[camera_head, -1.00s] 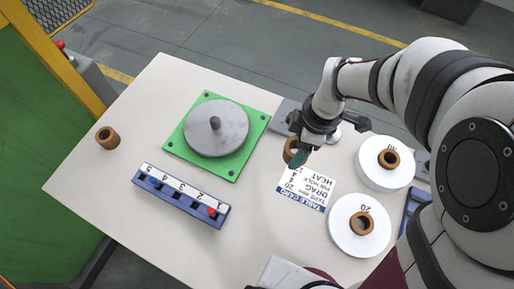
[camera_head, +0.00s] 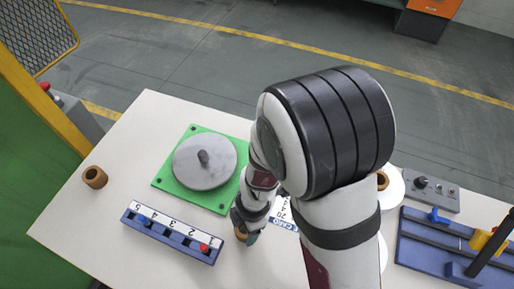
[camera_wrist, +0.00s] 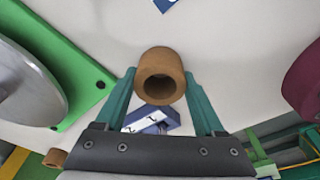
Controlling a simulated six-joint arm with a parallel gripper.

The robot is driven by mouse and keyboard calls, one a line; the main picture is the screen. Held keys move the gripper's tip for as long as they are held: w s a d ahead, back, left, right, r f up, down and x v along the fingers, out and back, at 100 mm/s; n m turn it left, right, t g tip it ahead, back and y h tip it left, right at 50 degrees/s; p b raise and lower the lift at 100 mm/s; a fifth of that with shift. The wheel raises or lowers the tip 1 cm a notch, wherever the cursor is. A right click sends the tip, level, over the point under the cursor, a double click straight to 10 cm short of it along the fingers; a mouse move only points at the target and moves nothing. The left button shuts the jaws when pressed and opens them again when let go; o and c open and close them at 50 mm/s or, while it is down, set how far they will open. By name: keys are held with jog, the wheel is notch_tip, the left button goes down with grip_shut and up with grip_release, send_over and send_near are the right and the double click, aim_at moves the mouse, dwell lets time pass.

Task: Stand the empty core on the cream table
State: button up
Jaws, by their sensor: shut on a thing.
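My gripper (camera_wrist: 160,95) has two teal fingers shut on a brown hollow core (camera_wrist: 160,70). In the wrist view the core's open end and dark bore face the camera. In the head view the core (camera_head: 240,235) shows only partly beside my gripper (camera_head: 247,237), just right of the blue numbered rack. The arm hides much around it. The cream table (camera_head: 110,215) lies below; whether the core touches it I cannot tell.
Another brown core (camera_head: 95,177) stands at the table's left. A green plate (camera_head: 165,180) bears a grey disc (camera_head: 205,165). The blue rack (camera_head: 172,235) holds a red peg (camera_head: 204,247). White reels are partly hidden behind my arm. The table's left part is mostly clear.

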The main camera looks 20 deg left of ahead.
jog(key=shift+f, duration=0.3)
jog(key=o, duration=1.5)
